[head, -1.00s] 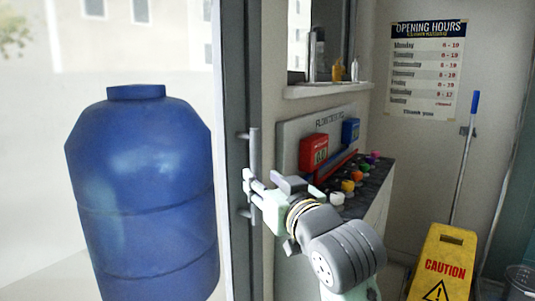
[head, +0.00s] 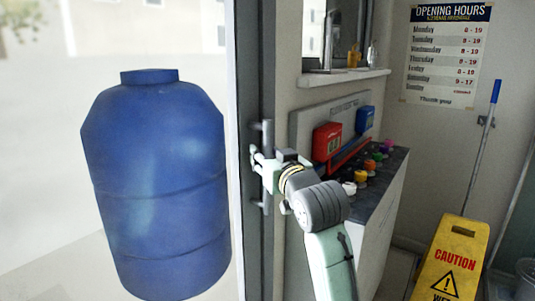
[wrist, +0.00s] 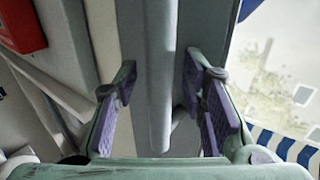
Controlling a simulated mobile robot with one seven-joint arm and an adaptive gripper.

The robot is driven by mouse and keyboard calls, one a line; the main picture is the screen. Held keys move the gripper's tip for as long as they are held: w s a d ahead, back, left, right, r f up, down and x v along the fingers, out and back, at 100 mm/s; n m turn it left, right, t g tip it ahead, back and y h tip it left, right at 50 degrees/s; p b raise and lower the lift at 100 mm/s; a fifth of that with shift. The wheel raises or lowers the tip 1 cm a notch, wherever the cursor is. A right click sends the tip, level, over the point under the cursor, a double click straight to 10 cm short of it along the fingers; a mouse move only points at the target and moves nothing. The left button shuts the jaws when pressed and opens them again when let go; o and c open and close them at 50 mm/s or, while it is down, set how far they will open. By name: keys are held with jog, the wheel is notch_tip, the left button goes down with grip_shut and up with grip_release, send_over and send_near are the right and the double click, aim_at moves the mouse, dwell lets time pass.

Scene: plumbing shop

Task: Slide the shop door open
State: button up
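The shop door is a glass panel with a grey upright frame (head: 254,60), at the left of the head view. Its vertical bar handle (head: 266,134) stands off the frame, and the bar also runs down the middle of the wrist view (wrist: 161,75). My gripper (head: 260,163) is at the handle's mid height. In the wrist view its purple finger pads (wrist: 160,100) are on either side of the bar, with a visible gap on each side. The gripper is open. The door appears closed, but its far edge is out of view.
A large blue barrel (head: 155,180) shows through the glass. Right of the door is a counter (head: 350,245) with red (head: 326,142) and blue (head: 364,120) boxes and several coloured knobs. A yellow caution sign (head: 450,260) stands at right, beside a blue-handled pole (head: 482,145).

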jog(key=shift+c, duration=0.4)
grip_shut()
dwell(0.5)
